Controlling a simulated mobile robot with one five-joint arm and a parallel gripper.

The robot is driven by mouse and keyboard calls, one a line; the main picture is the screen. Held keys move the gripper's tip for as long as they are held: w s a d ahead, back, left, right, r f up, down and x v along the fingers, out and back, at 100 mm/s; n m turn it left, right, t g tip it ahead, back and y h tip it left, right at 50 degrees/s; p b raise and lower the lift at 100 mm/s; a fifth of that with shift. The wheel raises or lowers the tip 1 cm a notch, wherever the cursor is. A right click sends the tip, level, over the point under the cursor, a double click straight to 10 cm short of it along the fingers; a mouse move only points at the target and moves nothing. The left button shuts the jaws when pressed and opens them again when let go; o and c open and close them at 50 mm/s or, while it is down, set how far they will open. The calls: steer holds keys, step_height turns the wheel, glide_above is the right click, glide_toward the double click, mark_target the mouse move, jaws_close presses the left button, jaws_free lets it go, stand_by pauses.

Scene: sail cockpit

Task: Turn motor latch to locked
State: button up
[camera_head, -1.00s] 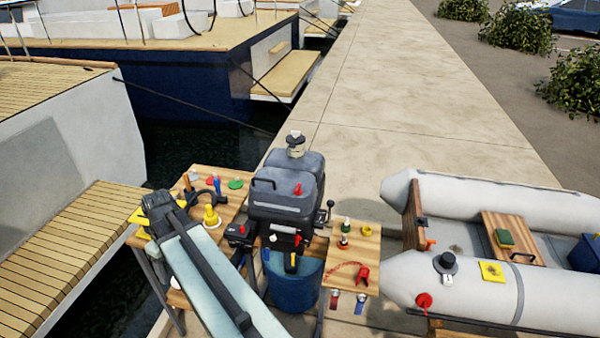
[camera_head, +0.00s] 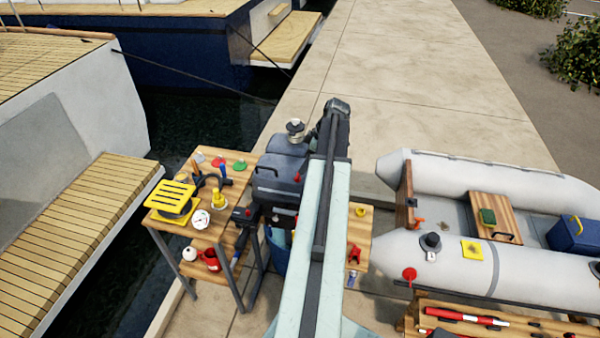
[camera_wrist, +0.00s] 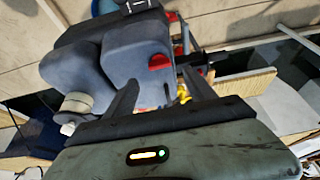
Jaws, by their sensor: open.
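The grey outboard motor (camera_head: 278,180) stands on a stand between two small wooden tables. A red latch-like part (camera_head: 297,178) shows on its cowl. In the wrist view the grey cowl (camera_wrist: 135,45) fills the upper middle, with a red part (camera_wrist: 159,61) on its side, just beyond my fingers. I cannot tell which way the latch is turned. My gripper (camera_wrist: 160,92) is open and empty, its two dark fingers apart and pointing at the cowl. In the head view my arm covers the motor's right side, and the fingertips are hidden.
The left table (camera_head: 215,235) holds a yellow slotted item (camera_head: 172,195), a yellow cone-shaped item and small tools. The right table (camera_head: 362,225) is partly behind my arm. A grey inflatable boat (camera_head: 480,200) lies to the right, with a tool bench (camera_head: 490,318) below it. Open dock (camera_head: 420,80) lies beyond.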

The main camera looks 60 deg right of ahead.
mark_target(299, 178)
steer(key=b+x, duration=0.5)
steer(key=x, duration=0.1)
steer(key=shift+f, duration=0.3)
steer(key=shift+w+f+b, duration=0.2)
steer(key=shift+b, duration=0.15)
steer(key=shift+r, duration=0.1)
steer(key=shift+a, duration=0.1)
steer(key=c, duration=1.4)
